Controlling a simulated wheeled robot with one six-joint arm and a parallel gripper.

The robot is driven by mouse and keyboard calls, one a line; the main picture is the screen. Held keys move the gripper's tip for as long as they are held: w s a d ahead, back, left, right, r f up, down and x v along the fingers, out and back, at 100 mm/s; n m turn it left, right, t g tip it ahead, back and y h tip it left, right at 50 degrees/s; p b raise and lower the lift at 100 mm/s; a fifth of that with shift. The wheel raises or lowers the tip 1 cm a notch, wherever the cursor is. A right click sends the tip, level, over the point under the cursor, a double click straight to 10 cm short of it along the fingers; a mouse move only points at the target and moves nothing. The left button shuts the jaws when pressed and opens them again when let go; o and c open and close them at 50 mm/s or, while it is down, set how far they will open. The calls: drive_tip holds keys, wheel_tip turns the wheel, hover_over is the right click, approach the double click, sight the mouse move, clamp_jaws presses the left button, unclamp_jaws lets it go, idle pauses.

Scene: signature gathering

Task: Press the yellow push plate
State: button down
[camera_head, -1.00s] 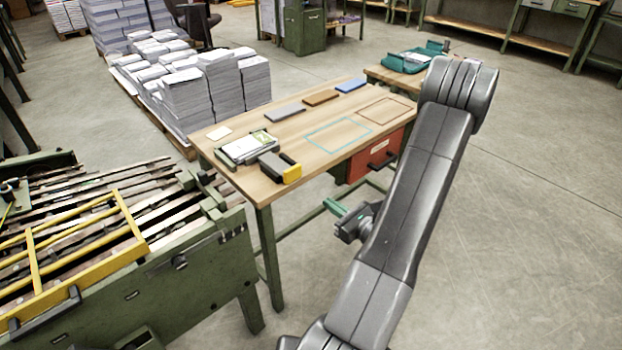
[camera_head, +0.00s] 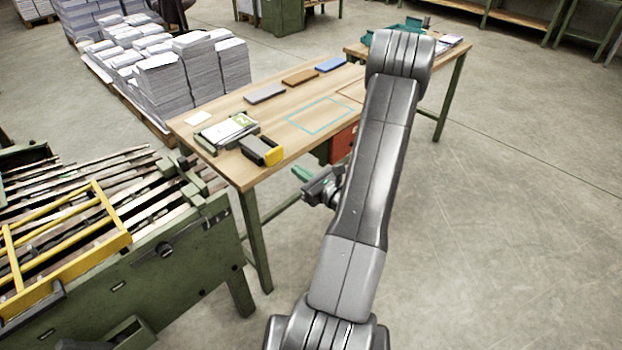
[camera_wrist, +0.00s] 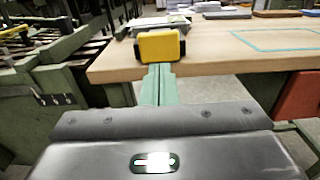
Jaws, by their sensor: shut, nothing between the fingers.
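The yellow push plate (camera_head: 274,156) is on the front end of a dark block (camera_head: 256,146) at the near edge of the wooden table (camera_head: 225,171). In the wrist view the plate (camera_wrist: 159,46) stands upright, just beyond my fingertips. My gripper (camera_head: 300,173) has green fingers, which are shut and empty. It hangs in front of the table's near edge, below and to the right of the plate in the head view. In the wrist view the fingertips (camera_wrist: 159,70) line up with the plate's lower middle; I cannot tell the exact gap.
A green tray with papers (camera_head: 221,134) sits beside the block. Grey (camera_head: 265,93), brown (camera_head: 299,77) and blue (camera_head: 331,64) pads lie farther back. A red drawer (camera_head: 342,144) hangs under the table. A green machine with a yellow frame (camera_head: 122,240) stands at left.

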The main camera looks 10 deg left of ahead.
sight(277, 155)
drive_tip(key=x, duration=0.7)
drive_tip(key=shift+a, duration=0.1)
drive_tip(key=x, duration=0.3)
drive_tip(key=shift+w+a+f+b, duration=0.1)
drive_tip(key=shift+w+b, duration=0.05)
drive_tip(key=shift+b, duration=0.25)
drive_tip(key=shift+w+r, duration=0.15)
drive_tip(key=shift+r, duration=0.15)
